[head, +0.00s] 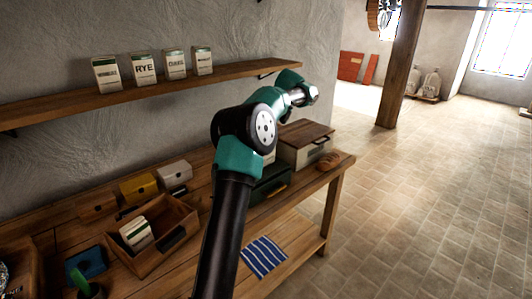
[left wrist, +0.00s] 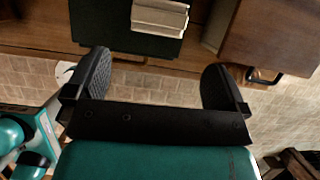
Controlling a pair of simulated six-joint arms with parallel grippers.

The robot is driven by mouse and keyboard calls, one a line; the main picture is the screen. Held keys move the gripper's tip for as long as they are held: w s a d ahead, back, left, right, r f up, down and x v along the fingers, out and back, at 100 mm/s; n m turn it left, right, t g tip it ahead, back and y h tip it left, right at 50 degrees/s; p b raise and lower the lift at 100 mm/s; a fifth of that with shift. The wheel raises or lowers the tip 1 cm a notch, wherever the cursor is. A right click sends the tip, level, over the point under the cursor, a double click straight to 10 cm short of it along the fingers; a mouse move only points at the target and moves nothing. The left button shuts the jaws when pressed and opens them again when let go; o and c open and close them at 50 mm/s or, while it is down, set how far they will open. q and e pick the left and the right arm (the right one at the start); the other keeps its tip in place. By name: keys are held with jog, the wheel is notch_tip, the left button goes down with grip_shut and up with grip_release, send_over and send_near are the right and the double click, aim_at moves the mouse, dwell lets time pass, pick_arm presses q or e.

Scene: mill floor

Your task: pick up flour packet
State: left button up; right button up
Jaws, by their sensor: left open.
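Several white flour packets with green tops stand on the wall shelf; one (head: 144,68) reads RYE. Another white-and-green packet (head: 137,233) leans in the open wooden crate (head: 178,246) on the bench. My left gripper (left wrist: 158,62) is open and empty in the left wrist view, with bare floor between its fingers. Beyond the fingertips, a pale, layered-looking object (left wrist: 160,15) lies over a dark surface; I cannot tell whether it is a flour packet. In the head view my arm crosses the middle, and the gripper's fingers cannot be made out. My right gripper is out of view.
The wall shelf (head: 62,108) runs above the bench. A wooden-lidded box (head: 305,137), a dark green box (head: 272,184) and bread (head: 329,160) stand at the bench's right end.

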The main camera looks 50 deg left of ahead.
pick_arm(q)
jog(key=x, duration=0.8)
jog(key=shift+f, duration=0.15)
jog(key=shift+x, duration=2.5)
jog(key=shift+s+d, duration=0.1)
jog(key=shift+d, duration=0.05)
jog(key=shift+c, duration=0.4)
jog(key=c, duration=0.9)
